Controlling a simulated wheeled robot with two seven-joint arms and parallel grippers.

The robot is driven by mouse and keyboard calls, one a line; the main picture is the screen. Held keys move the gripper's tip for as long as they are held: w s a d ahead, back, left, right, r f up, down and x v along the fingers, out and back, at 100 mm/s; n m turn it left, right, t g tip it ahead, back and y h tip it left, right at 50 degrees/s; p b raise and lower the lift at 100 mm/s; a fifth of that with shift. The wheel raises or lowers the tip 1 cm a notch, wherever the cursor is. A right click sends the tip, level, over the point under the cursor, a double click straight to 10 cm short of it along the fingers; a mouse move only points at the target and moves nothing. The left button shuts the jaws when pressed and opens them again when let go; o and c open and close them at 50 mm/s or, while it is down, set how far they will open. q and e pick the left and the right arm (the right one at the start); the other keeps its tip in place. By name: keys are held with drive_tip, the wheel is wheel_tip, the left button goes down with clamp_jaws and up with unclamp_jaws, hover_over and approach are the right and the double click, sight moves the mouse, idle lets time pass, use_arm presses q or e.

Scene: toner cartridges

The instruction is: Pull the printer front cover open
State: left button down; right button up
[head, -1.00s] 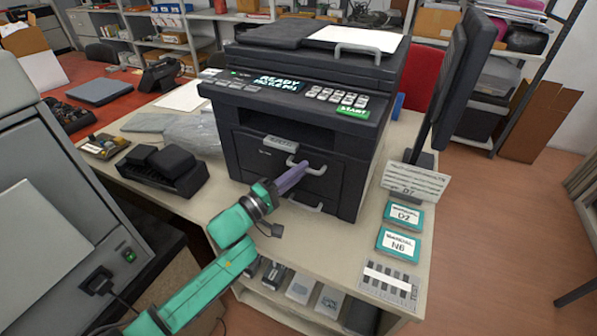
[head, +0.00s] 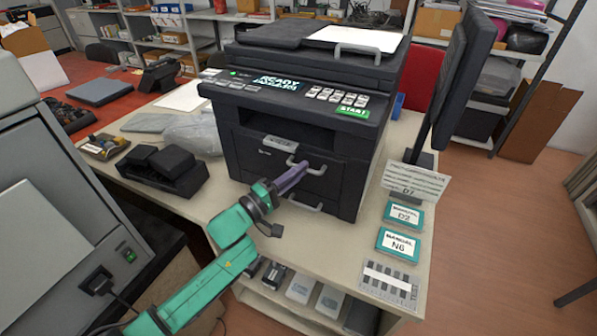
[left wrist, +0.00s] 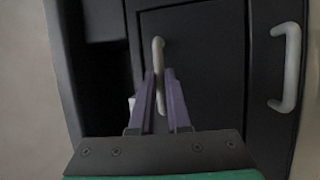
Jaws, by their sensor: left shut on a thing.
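The black printer (head: 300,110) stands on the table with its display lit. Its front cover (head: 292,172) looks flush with the printer's front. The cover's light grey handle (head: 312,169) shows at the tip of my left gripper (head: 292,178). In the left wrist view, my left gripper's purple fingers (left wrist: 161,85) are on both sides of the handle (left wrist: 158,55) and are shut on it. A second grey handle (head: 306,206) sits lower on the printer; it also shows at the right of the left wrist view (left wrist: 287,68). My right gripper is not in view.
A black tray with dark blocks (head: 163,170) stands left of the printer. Manual cards (head: 400,243) and a monitor (head: 455,85) are on the right. The tabletop in front of the printer (head: 320,240) is mostly clear. A grey machine (head: 60,220) stands at the near left.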

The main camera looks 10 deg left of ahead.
use_arm(q)
drive_tip(key=s+a+f+m+t+h+b, duration=0.1)
drive_tip(key=s+f+m+h+b, duration=0.3)
drive_tip(key=b, duration=1)
drive_tip(key=s+m+t+h, duration=0.1)
drive_tip(key=h, duration=0.1)
drive_tip(key=shift+a+f+h+b, duration=0.25)
drive_tip(key=shift+a+h+b, duration=0.1)
drive_tip(key=shift+h, duration=0.05)
drive_tip(key=c, duration=0.9)
unclamp_jaws()
